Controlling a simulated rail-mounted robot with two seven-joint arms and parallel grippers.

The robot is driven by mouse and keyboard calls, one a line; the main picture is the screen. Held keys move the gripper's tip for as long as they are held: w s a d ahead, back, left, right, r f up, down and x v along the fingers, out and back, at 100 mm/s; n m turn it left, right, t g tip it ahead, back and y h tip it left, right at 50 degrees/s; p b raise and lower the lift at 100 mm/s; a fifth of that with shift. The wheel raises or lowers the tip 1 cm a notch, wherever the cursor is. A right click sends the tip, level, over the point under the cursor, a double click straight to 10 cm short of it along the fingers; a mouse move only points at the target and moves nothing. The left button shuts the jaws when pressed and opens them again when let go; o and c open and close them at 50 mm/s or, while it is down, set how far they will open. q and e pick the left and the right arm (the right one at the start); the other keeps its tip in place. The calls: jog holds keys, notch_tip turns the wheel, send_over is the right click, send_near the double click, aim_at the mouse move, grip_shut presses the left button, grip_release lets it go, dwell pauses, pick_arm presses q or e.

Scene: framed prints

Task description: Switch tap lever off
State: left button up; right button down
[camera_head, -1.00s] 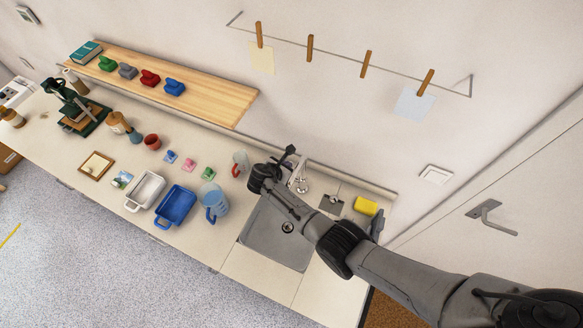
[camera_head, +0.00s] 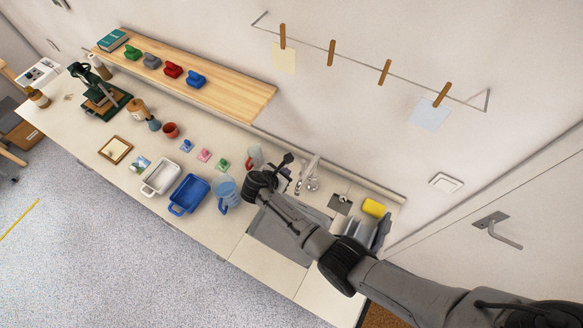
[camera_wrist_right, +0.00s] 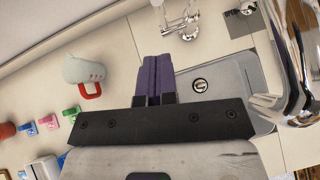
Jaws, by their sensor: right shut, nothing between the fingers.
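The chrome tap (camera_head: 308,180) stands at the back edge of the sink (camera_head: 268,240). In the right wrist view the tap (camera_wrist_right: 183,20) is at the top, cut off by the frame edge, so its lever is hard to make out. My right gripper (camera_head: 285,170) is just left of the tap in the head view, above the counter. Its purple fingers (camera_wrist_right: 154,68) are shut together with nothing between them. They point towards the tap and are apart from it in the picture. My left gripper is not in view.
A mug with a red handle (camera_wrist_right: 85,74) stands left of my right gripper. A yellow sponge (camera_head: 374,208) lies right of the tap. A measuring jug (camera_head: 226,192), blue tray (camera_head: 189,194) and white tray (camera_head: 161,177) stand left of the sink. A wooden shelf (camera_head: 225,88) is above.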

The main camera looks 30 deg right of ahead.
jog(key=shift+v, duration=2.4)
jog(key=shift+d+r, duration=0.1)
jog(key=shift+r, duration=0.05)
